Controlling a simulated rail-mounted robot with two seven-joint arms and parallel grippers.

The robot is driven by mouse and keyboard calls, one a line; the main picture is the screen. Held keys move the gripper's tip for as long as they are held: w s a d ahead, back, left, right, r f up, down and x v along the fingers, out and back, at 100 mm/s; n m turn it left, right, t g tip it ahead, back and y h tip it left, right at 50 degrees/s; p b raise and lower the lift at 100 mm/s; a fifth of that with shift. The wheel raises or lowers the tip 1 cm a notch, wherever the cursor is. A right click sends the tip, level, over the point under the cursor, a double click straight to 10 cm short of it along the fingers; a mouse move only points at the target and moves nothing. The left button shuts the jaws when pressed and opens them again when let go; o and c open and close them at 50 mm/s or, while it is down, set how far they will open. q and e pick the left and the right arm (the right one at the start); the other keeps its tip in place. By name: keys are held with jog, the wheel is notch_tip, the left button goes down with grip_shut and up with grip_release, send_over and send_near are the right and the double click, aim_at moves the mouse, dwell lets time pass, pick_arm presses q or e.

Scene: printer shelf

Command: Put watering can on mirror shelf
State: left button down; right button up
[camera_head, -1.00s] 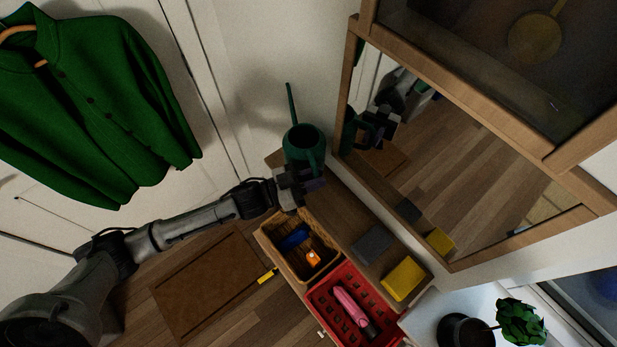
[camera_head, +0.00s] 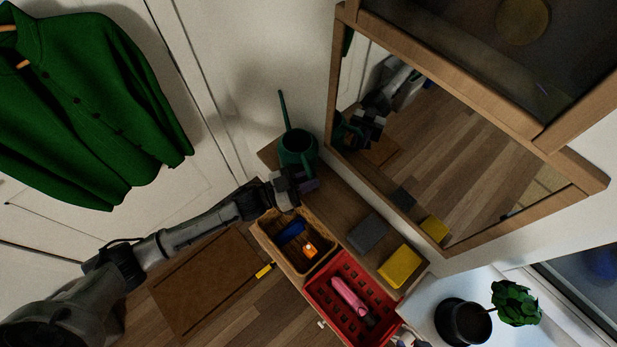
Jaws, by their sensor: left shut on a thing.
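The green watering can (camera_head: 297,148) is at the far left end of the wooden mirror shelf (camera_head: 345,207), upright, with its long thin spout pointing up and left. My left gripper (camera_head: 300,182) is shut on the watering can at its near side. The fingers partly hide the can's lower part, so I cannot tell whether its base touches the shelf. The mirror (camera_head: 450,140) stands behind the shelf and reflects the can and gripper. My right gripper is not clearly in view.
A grey block (camera_head: 367,233) and a yellow block (camera_head: 399,266) lie on the shelf. Below are a wicker basket (camera_head: 262,236) with blue and orange items and a red basket (camera_head: 318,291) with a pink item. A potted plant (camera_head: 463,322) stands at lower right. A green jacket (camera_head: 85,100) hangs left.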

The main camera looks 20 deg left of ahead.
pick_arm(q)
jog(key=c, duration=1.1)
grip_release()
jog(key=shift+f, duration=0.1)
jog(key=shift+a, duration=0.1)
jog(key=b+v, duration=0.1)
jog(key=v, duration=1.1)
